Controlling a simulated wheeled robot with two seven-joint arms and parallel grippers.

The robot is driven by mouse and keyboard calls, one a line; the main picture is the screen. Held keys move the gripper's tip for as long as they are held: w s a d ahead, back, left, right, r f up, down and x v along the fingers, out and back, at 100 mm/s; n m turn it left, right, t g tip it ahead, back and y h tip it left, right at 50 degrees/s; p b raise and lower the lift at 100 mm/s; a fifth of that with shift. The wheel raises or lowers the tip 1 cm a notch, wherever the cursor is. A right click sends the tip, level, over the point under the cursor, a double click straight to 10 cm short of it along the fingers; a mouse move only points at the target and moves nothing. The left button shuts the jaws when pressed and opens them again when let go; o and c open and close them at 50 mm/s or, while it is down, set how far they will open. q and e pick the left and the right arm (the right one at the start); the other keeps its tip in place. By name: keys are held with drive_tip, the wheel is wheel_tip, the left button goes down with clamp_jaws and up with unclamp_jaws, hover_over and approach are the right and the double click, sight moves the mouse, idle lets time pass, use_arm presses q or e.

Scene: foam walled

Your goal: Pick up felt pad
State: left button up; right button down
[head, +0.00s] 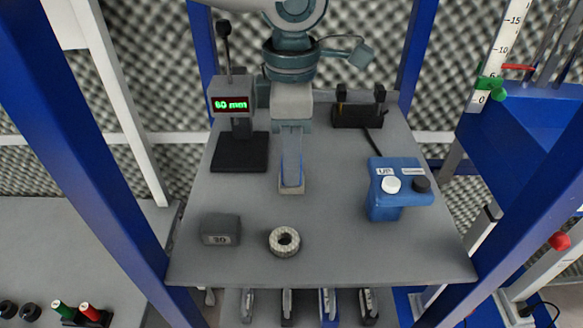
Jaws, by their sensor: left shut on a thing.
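My left gripper (291,183) reaches down from the top centre of the head view to the middle of the grey table. It is shut on a small, flat grey-beige piece (292,190), which looks like the felt pad. The fingers cover most of it, and I cannot tell whether it touches the tabletop. My right gripper is not in view.
The grey table (330,255) stands between blue posts. On it are a display reading 60 mm (232,103), a grey block marked 30 (221,229), a pale ring (284,242), a blue button box (397,190) and a black two-post fixture (360,112).

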use_arm(q)
drive_tip(key=shift+r, duration=0.15)
drive_tip(key=shift+r+b, duration=0.5)
drive_tip(key=shift+r, duration=0.1)
wheel_tip(320, 180, up, 8)
drive_tip(key=b, duration=0.2)
drive_tip(key=shift+f+b, duration=0.25)
drive_tip(key=shift+b, duration=0.15)
drive_tip(key=shift+r, duration=0.55)
drive_tip(key=shift+o, duration=0.7)
drive_tip(key=shift+c, duration=0.2)
